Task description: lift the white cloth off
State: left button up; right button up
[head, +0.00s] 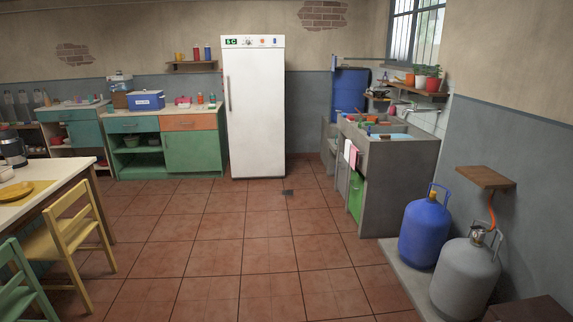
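A small white cloth (347,149) hangs over the front edge of the concrete sink counter (399,180), on the right side of the head view. A pink cloth (353,157) hangs right beside it; they look very close, and I cannot tell whether they overlap. Both are far off and small. Neither of my grippers is in view.
A blue gas bottle (424,229) and a grey gas bottle (465,277) stand at the right, nearer than the sink. A white fridge (255,110) stands at the back. A table with a yellow chair (69,238) is at the left. The tiled floor between is clear.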

aim_at(347, 147)
jog(key=i+j, duration=0.1)
jog(key=i, duration=1.25)
jog(key=i+j, duration=0.1)
jog(key=i, duration=1.25)
jog(key=i+l+z, duration=0.05)
